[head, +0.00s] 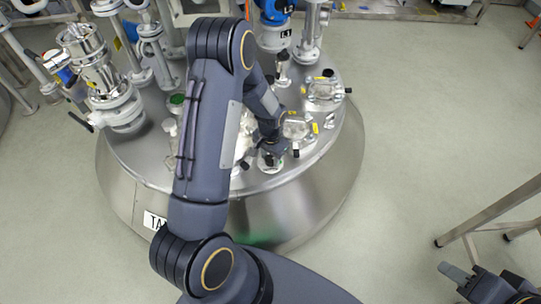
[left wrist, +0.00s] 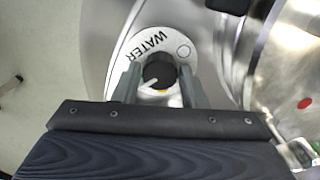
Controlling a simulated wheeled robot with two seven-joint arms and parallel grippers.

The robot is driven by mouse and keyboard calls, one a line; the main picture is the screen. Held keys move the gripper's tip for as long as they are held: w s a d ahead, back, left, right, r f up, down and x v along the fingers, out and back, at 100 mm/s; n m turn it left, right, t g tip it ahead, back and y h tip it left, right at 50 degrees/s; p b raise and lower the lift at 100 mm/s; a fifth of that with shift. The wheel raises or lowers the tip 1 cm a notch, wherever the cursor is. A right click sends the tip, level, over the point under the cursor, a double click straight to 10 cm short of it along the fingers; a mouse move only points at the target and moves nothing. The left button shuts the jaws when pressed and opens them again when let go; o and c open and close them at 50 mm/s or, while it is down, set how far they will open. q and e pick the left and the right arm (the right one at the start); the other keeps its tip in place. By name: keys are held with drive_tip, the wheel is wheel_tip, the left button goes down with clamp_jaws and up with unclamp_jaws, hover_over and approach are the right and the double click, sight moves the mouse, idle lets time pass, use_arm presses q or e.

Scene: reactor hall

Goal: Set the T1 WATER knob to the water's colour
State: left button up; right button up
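The T1 WATER knob (left wrist: 158,73) is black with a pale pointer line toward the lower left in the left wrist view. It sits on a pale round plate (left wrist: 140,50) lettered WATER. An outlined white circle shows at the plate's upper right, and a yellow mark shows just below the knob; the rest is hidden. My left gripper (left wrist: 157,82) has one finger on each side of the knob, with visible gaps. In the head view my left gripper (head: 272,150) is low over the tank's front right top. My right gripper (head: 458,273) is at the lower right; its opening is unclear.
The steel tank (head: 290,210) carries pipes, valves and hatches. A green round spot (head: 177,100) shows on its top left; I cannot tell if it is water. A label (head: 155,221) starting "TA" is partly hidden. A metal frame (head: 495,210) stands right; floor between is clear.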

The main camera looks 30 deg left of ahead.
sight(271, 158)
use_arm(q)
drive_tip(key=o, duration=0.3)
drive_tip(key=shift+r, duration=0.15)
wheel_tip(271, 158, up, 6)
drive_tip(key=shift+r+p, duration=0.15)
drive_tip(key=shift+p, duration=0.75)
drive_tip(key=shift+r, duration=0.65)
